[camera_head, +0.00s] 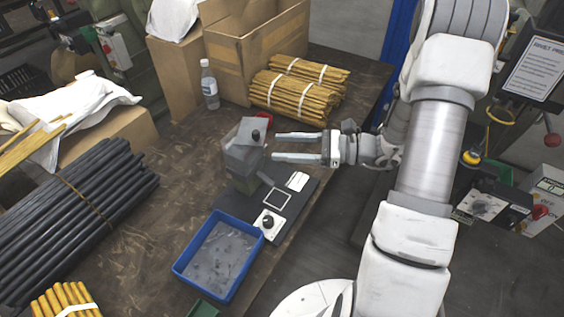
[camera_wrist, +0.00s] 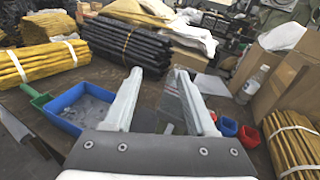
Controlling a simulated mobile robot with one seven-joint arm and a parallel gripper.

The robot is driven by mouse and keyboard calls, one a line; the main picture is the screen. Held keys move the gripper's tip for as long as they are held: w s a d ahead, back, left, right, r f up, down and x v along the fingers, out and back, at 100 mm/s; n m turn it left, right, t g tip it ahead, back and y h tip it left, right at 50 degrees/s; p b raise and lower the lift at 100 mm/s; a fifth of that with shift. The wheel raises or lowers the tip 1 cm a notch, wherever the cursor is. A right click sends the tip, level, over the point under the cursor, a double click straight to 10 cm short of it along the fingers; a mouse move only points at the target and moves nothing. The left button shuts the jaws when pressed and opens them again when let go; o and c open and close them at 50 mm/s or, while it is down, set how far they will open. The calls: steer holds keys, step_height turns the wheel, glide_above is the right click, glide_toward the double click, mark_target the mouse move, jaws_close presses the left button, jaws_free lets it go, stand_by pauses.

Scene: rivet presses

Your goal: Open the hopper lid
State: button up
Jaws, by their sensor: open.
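The hopper (camera_head: 243,160) is a grey, see-through box at the back end of a dark base plate on the bench. Its grey lid (camera_head: 245,131) is a flat plate with a black knob (camera_head: 256,135), seen at the top of the box; I cannot tell if it is fully seated. My gripper (camera_head: 276,146) is open, its two fingers pointing left toward the hopper, with the tips just right of the lid. In the wrist view the open fingers (camera_wrist: 158,73) reach forward, and the right finger hides part of the hopper. I cannot tell whether a finger touches it.
A water bottle (camera_head: 209,86), tied yellow sticks (camera_head: 295,92) and a cardboard box (camera_head: 235,60) stand behind. Black rods (camera_head: 70,215) lie left. The bench between is clear.

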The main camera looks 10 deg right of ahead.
steer(key=s+a+r+n+g+h+p, duration=0.1)
steer(key=s+a+r+n+g+h, duration=0.1)
steer(key=s+r+n+h, duration=0.3)
steer(key=s+a+r+n+g+h+p, duration=0.1)
steer(key=s+r+n+g+h, duration=0.3)
steer(key=s+n, duration=0.5)
steer(key=shift+s+a+r+n+g+h, duration=0.45)
steer(key=shift+a+r, duration=0.4)
steer(key=shift+r, duration=0.3)
